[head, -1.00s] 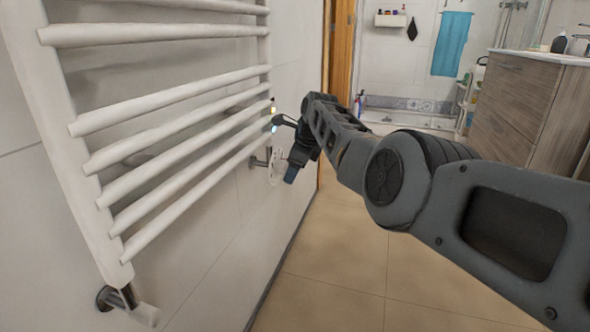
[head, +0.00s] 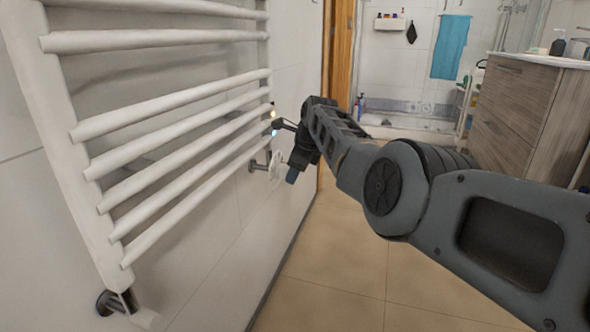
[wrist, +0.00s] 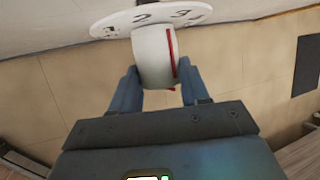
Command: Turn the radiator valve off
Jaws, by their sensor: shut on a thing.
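The radiator valve has a white round knob with a red mark, seen close up in the wrist view (wrist: 152,58). Behind it is a white dial plate (wrist: 112,24) with numbers; a 2 and a 3 can be read. My gripper (wrist: 157,78) has its blue fingers on both sides of the knob and is shut on it. In the head view the valve (head: 274,164) is small and pale at the radiator's lower far corner, partly behind my gripper (head: 286,170). The exact dial setting cannot be told.
The white towel radiator (head: 85,215) with several bars fills the left wall. Another pipe fitting (head: 118,303) sits at its near lower corner. A wooden cabinet (head: 515,105) stands at the right. The tiled floor (head: 330,270) between is clear.

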